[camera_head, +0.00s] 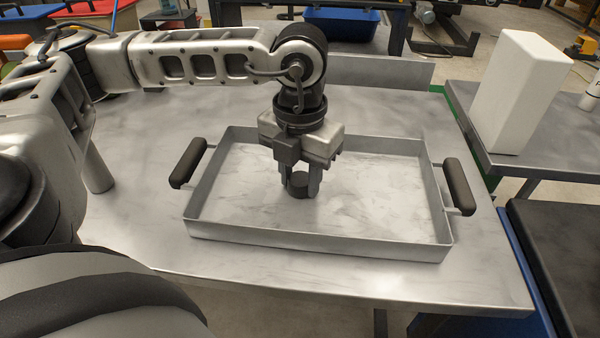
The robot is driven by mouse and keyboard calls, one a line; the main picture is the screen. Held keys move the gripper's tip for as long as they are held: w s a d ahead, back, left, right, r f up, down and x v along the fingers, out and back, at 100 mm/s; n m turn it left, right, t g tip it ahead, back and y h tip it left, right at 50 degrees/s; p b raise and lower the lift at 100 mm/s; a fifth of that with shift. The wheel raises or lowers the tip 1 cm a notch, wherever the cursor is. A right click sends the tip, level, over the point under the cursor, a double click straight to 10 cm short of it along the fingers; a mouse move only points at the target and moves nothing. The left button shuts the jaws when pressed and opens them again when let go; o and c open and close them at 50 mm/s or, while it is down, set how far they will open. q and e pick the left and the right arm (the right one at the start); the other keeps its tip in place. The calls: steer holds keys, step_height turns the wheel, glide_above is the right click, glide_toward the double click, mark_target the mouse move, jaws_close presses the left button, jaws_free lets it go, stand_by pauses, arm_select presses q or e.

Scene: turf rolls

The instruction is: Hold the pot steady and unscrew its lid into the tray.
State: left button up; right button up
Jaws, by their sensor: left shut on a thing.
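The tray (330,241) is a shallow grey metal pan with a black handle at each end, lying on the metal table. My left gripper (299,184) points straight down inside the tray, left of its middle. It is shut on a small dark round piece, which looks like the lid (299,181), low over or touching the tray floor; I cannot tell which. A plain grey cylinder (98,171) stands on the table to the left, partly hidden by my left arm. It may be the pot, but its top is hidden. My right gripper is not in view.
A white block (521,92) stands on a side table (565,142) at the right. A low metal ledge (380,71) runs along the table's back edge. The rest of the tray floor and the table front are clear.

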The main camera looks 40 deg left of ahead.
mark_target(300, 178)
arm_select(q)
steer(key=o, duration=1.1)
steer(key=shift+f, duration=0.15)
step_height(300, 178, up, 12)
steer(key=p, duration=0.1)
steer(key=shift+r, duration=0.2)
